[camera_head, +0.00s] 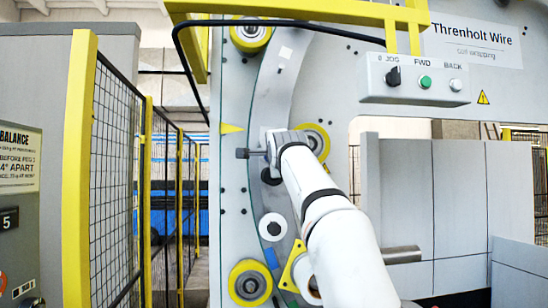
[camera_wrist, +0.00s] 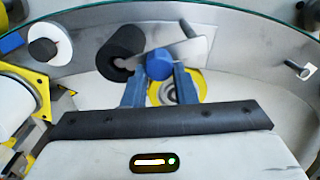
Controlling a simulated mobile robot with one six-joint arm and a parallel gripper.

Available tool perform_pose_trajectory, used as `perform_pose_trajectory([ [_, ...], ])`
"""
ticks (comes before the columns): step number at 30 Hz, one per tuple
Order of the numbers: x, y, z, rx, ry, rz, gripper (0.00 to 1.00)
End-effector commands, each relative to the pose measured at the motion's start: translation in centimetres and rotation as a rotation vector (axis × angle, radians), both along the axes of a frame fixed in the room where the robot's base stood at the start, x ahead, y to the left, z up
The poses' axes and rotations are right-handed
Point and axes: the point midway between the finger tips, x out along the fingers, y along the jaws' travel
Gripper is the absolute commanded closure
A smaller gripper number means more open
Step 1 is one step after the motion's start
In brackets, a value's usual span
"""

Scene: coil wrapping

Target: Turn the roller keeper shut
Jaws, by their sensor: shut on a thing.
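The roller keeper shows in the wrist view as a flat grey plate (camera_wrist: 182,50) with a blue knob (camera_wrist: 159,64). The plate slants up to the right, and its left end reaches the black roller (camera_wrist: 121,52). My gripper (camera_wrist: 160,74) has its two blue fingers closed on the blue knob, one at each side. In the head view my gripper (camera_head: 268,152) is against the curved grey track, just left of a yellow-rimmed roller (camera_head: 320,142). The keeper is hidden there behind my gripper and arm.
A white disc with a black hub (camera_head: 272,227) and a lower yellow roller (camera_head: 250,283) sit below my gripper. A yellow bracket (camera_head: 292,268) is beside them. A button box (camera_head: 414,80) hangs at upper right. A yellow-posted mesh fence (camera_head: 80,150) stands left.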

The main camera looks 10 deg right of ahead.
Motion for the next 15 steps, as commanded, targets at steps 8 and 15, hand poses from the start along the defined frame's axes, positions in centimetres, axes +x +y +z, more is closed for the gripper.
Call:
perform_pose_trajectory([
  [8, 0.10, 0.17, -0.13, 0.009, 0.001, 0.005, 1.00],
  [15, 0.10, -0.15, -0.17, 0.008, 0.002, 0.000, 0.66],
])
